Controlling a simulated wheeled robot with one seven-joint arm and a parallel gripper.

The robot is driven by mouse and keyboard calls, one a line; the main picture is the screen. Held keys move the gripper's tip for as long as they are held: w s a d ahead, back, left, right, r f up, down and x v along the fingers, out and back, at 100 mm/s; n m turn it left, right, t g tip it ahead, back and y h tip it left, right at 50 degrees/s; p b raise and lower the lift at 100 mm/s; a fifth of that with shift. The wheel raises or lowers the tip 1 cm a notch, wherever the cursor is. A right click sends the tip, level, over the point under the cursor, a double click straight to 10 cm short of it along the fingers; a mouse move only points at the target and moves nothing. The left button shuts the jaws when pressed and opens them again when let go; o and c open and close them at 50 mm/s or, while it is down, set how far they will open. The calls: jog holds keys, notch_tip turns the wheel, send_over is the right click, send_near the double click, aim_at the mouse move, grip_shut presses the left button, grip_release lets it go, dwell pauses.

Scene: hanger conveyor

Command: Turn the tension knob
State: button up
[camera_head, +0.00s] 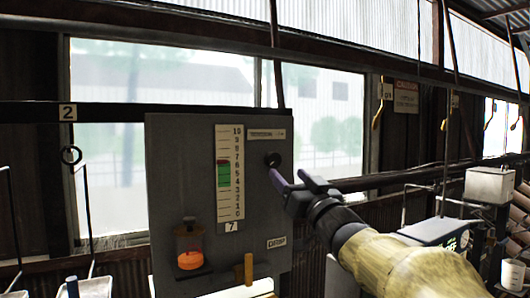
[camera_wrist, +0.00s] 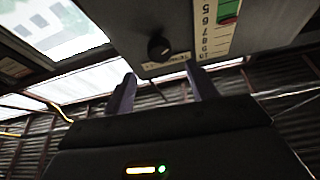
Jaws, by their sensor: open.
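The tension knob (camera_head: 272,159) is a small round black knob on the upper right of a grey panel (camera_head: 180,160). It also shows in the wrist view (camera_wrist: 159,48), upside down, beyond the fingertips. My gripper (camera_head: 290,178) is just below and right of the knob in the head view. Its two fingers are apart, with nothing between them in the wrist view (camera_wrist: 158,82). I cannot tell whether a finger touches the knob. A vertical scale (camera_head: 230,172) numbered 0 to 10 with a green and red band stands left of the knob.
The panel also carries an orange-filled jar (camera_head: 190,250), a DRIP label (camera_head: 277,243) and a wooden handle (camera_head: 248,268) low down. Windows lie behind it. A dark rail runs across, with yellow hooks (camera_head: 379,103) at the right. A white box (camera_head: 489,185) stands at the far right.

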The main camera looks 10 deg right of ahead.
aim_at(276, 161)
jog(key=p+x, duration=0.3)
jog(key=x, duration=0.3)
jog(key=shift+w+r, duration=0.1)
jog(key=shift+w, duration=0.15)
jog(key=shift+w+a+r+p, duration=0.3)
jog(key=shift+w+p, duration=0.1)
jog(key=shift+w, duration=0.3)
jog(key=shift+f, duration=0.1)
jog(key=c, duration=1)
